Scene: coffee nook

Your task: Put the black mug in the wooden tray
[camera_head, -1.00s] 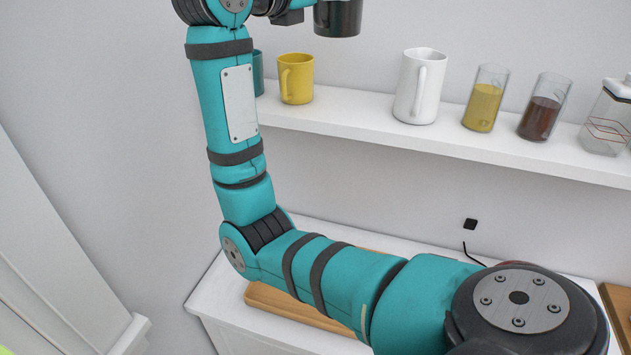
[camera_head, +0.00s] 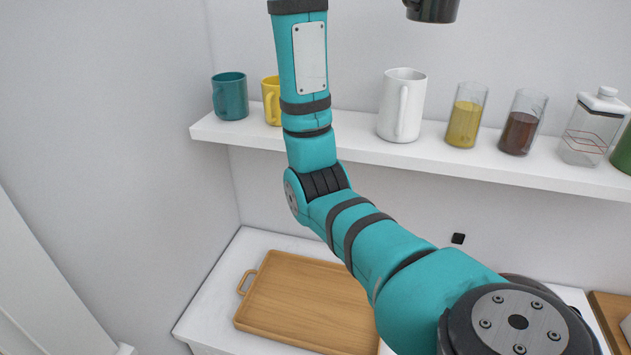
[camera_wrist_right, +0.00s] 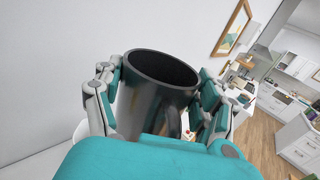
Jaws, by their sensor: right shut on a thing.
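The black mug (camera_head: 432,9) shows at the top edge of the head view, cut off by the frame and high above the shelf. In the right wrist view, the mug (camera_wrist_right: 148,108) is held between the fingers of my right gripper (camera_wrist_right: 158,97), its dark opening visible. My right gripper is shut on it; in the head view this gripper is out of frame. The wooden tray (camera_head: 262,318) lies on the white counter at the lower middle, partly hidden by my right arm; the part I see is empty. My left gripper is not in view.
A white shelf (camera_head: 350,151) above the counter carries a teal mug (camera_head: 231,97), a yellow mug (camera_head: 270,98), a white mug (camera_head: 401,106), two glasses of liquid (camera_head: 465,118) and a glass jar (camera_head: 591,130). Another wooden item (camera_head: 609,318) lies at the counter's right.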

